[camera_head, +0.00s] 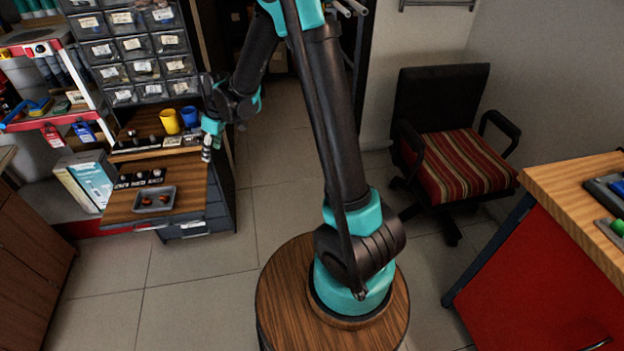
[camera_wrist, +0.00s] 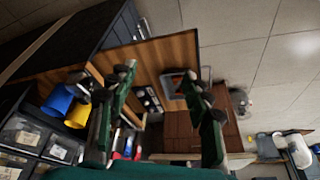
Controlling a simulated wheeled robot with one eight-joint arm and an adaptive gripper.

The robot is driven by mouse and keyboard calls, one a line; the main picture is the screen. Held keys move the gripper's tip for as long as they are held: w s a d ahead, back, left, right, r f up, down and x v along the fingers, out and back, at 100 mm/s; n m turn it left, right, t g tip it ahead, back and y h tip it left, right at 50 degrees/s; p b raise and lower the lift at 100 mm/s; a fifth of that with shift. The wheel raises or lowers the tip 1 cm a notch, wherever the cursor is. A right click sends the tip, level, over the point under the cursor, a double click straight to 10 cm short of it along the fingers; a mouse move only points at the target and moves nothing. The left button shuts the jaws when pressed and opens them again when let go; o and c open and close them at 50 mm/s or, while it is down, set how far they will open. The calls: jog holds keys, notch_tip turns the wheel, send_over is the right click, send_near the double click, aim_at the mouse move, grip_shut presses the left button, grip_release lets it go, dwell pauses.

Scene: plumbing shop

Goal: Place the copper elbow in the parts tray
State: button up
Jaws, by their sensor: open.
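A small grey parts tray (camera_head: 138,207) lies near the front of the wooden workbench at the left. Two small copper-coloured pieces (camera_head: 155,200) lie in it; they are too small for me to tell which is the elbow. The tray also shows beyond my fingers in the wrist view (camera_wrist: 167,89), with copper-orange inside. My gripper (camera_head: 207,148) is above the bench's right edge, right of the tray and behind it. Its two fingers (camera_wrist: 160,82) are spread apart, with nothing held between them.
A black labelled strip (camera_head: 138,179) lies behind the tray. Yellow (camera_head: 169,122) and blue (camera_head: 190,117) cups stand farther back, before the drawer cabinet (camera_head: 130,45). A striped chair (camera_head: 455,165) and red-sided bench (camera_head: 545,265) are at right.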

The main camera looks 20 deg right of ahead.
jog(key=s+d+r+m+t+h, duration=0.1)
jog(key=s+d+r+m, duration=0.15)
jog(key=s+d, duration=0.5)
jog(key=s+d+r+m+t+h, duration=0.1)
jog(key=s+d+m, duration=0.3)
jog(key=d, duration=0.6)
jog(key=s+d+f+m+h, duration=0.1)
jog(key=s+d+f+m, duration=0.1)
jog(key=s+d+m, duration=0.3)
jog(key=s+d, duration=0.4)
jog(key=s, duration=0.4)
jog(key=shift+d+f, duration=0.15)
jog(key=shift+d, duration=0.15)
